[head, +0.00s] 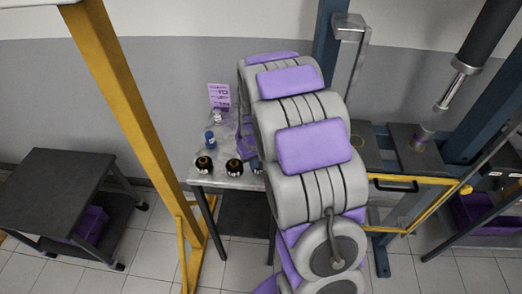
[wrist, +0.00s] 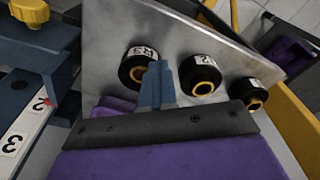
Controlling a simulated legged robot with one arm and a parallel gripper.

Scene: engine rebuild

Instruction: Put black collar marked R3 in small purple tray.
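The black collar marked R3 (wrist: 137,68) stands on the metal table in the wrist view, with a gold ring at its centre. My gripper (wrist: 158,75) shows as blue-grey fingers close together, with no gap visible. They overlap the collar's right side in the picture; I cannot tell whether they touch it. A purple piece (wrist: 112,104) beside the gripper's dark bar may be the small purple tray, mostly hidden. In the head view, a purple shape (head: 246,130) on the table is partly hidden by my arm. My gripper is hidden there.
Two more black collars, one (wrist: 201,74) in the middle and one (wrist: 248,94) at the right, stand close by. A blue fixture (wrist: 45,55) is at the left, beside a numbered strip (wrist: 22,132). A yellow post (head: 130,90) stands left of the table (head: 225,181).

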